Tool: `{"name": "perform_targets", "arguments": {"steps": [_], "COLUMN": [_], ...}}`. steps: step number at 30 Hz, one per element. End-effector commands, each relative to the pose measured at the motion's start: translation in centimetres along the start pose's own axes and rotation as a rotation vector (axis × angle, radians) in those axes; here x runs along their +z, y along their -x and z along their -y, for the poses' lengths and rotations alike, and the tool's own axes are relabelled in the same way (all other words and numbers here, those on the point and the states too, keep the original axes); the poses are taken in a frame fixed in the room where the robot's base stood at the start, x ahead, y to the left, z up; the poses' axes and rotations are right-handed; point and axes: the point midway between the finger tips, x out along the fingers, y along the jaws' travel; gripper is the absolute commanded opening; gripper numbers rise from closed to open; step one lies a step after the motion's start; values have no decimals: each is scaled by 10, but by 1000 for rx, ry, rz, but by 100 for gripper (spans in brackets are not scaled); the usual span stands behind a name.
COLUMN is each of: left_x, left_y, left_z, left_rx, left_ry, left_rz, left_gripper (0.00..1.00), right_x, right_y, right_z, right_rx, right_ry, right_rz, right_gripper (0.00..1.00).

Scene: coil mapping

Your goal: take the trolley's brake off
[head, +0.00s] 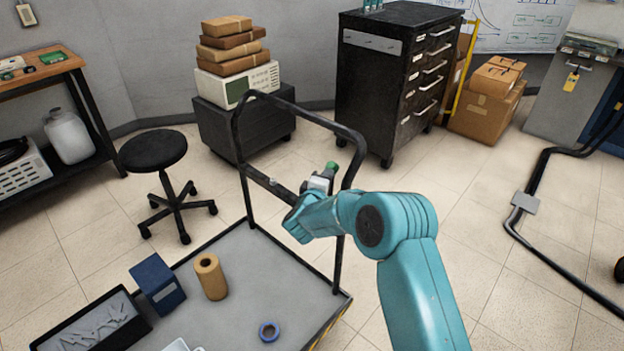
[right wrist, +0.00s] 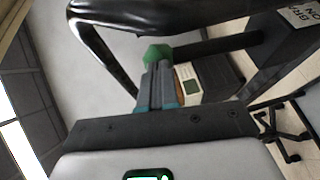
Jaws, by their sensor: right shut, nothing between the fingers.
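The trolley (head: 250,287) has a flat grey deck and a black tube handle frame (head: 240,150). A green knob (head: 332,167) shows by the frame's crossbar, near its right upright; it also shows in the right wrist view (right wrist: 157,53). My right gripper (head: 321,180) is at the crossbar, right at the knob. In the right wrist view its fingers (right wrist: 160,80) are shut together with the knob just beyond their tips. I cannot tell whether they touch it. The knob's lower part is hidden by my fingers. My left gripper is in neither view.
On the deck are a blue box (head: 157,283), a brown roll (head: 210,276), a blue tape ring (head: 268,331) and a black tray (head: 95,325). A black stool (head: 153,152) stands left of the trolley. A black drawer cabinet (head: 390,80) stands behind. A black cable (head: 530,195) crosses the right floor.

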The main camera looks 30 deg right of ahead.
Motion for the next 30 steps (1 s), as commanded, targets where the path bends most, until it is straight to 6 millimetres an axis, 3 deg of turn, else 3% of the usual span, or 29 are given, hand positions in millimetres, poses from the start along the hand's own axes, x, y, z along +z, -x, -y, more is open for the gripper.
{"name": "perform_targets", "arguments": {"steps": [1, 9, 18, 30], "left_x": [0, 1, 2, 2], "left_y": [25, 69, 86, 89], "left_z": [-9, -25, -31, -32], "left_rx": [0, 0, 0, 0], "left_ry": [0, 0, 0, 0], "left_rz": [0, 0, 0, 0], "left_gripper": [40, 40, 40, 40], "right_x": [3, 13, 18, 21], "right_y": [-4, -28, -41, -45], "right_z": [-16, -17, -12, -10], "right_rx": [-38, -225, -266, -260], "right_ry": [-16, -100, -116, -117], "right_rz": [3, 2, 0, 3], "right_gripper": [0, 0, 0, 0]}}
